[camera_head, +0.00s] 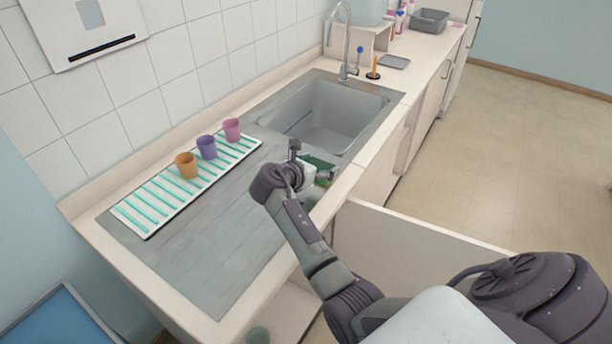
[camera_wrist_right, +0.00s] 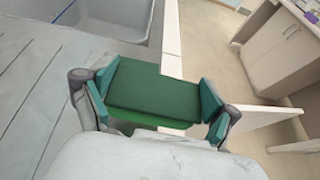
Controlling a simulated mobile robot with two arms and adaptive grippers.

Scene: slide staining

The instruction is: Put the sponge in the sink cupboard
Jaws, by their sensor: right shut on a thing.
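The sponge (camera_wrist_right: 153,90) is a dark green block with a lighter green lower layer. My right gripper (camera_wrist_right: 156,98) is shut on it, with a finger at each side. In the head view my right gripper (camera_head: 314,172) holds the sponge (camera_head: 319,161) above the front edge of the counter, just in front of the sink (camera_head: 326,112); the hand partly hides it. Below the counter, the cupboard door (camera_head: 405,242) stands open, sticking out into the room. The cupboard interior (camera_head: 280,312) shows only in part, behind my arm. My left gripper is not in view.
A drying rack (camera_head: 150,213) holds orange (camera_head: 186,165), purple (camera_head: 206,147) and pink (camera_head: 232,130) cups. A tap (camera_head: 345,45) stands behind the sink. A greenish round object (camera_head: 258,335) shows low by the cupboard. The floor (camera_head: 510,130) at right is clear.

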